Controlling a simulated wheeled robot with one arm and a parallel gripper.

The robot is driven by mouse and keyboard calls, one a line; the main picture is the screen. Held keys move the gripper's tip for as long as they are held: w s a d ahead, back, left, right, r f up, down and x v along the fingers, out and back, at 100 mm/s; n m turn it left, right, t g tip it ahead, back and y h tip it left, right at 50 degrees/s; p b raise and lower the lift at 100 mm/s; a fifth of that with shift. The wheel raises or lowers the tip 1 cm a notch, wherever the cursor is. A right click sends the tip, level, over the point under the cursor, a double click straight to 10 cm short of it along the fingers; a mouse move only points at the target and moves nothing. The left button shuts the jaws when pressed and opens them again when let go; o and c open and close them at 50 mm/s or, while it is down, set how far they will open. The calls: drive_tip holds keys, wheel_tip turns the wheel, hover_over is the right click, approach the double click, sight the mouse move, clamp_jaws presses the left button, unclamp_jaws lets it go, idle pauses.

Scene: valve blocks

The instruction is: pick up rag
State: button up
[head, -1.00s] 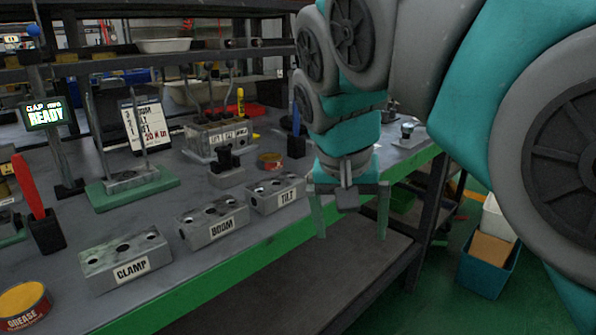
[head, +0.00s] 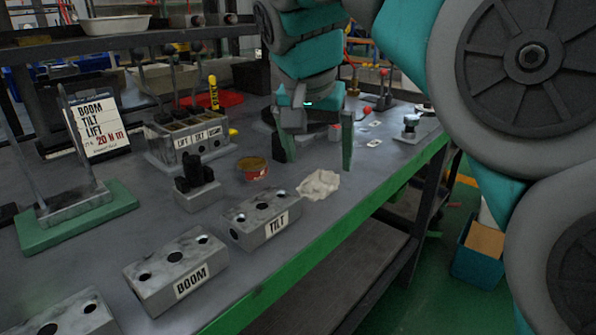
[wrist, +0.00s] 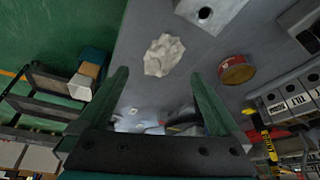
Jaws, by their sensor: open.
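The rag (head: 319,185) is a crumpled off-white cloth lying on the grey bench top, just beyond the TILT block and near the green front edge. In the wrist view the rag (wrist: 163,55) lies ahead of the fingertips, a little left of the middle between them. My gripper (head: 318,165) is open and empty, its two green fingers pointing down above the bench, on the far side of the rag in the head view. The fingers (wrist: 158,78) are wide apart in the wrist view. They appear clear of the rag.
The TILT block (head: 262,218) and BOOM block (head: 176,270) stand along the front edge. A small round tin (head: 253,170), a black fixture (head: 197,183) and a labelled lever box (head: 188,140) stand behind. The bench edge (head: 400,175) drops to the floor.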

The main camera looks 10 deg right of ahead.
sight(319, 173)
drive_tip(key=shift+x, duration=2.9)
drive_tip(key=shift+w, duration=0.15)
drive_tip(key=shift+c, duration=0.2)
drive_tip(key=c, duration=1.2)
drive_tip(key=shift+r, duration=0.15)
drive_tip(key=shift+r, duration=1.6)
drive_tip(key=s+d, duration=0.3)
drive_tip(key=s, duration=0.4)
drive_tip(key=s+d+r+b, duration=0.1)
drive_tip(key=s+d, duration=0.2)
drive_tip(key=s, duration=0.5)
drive_tip(key=shift+r, duration=0.3)
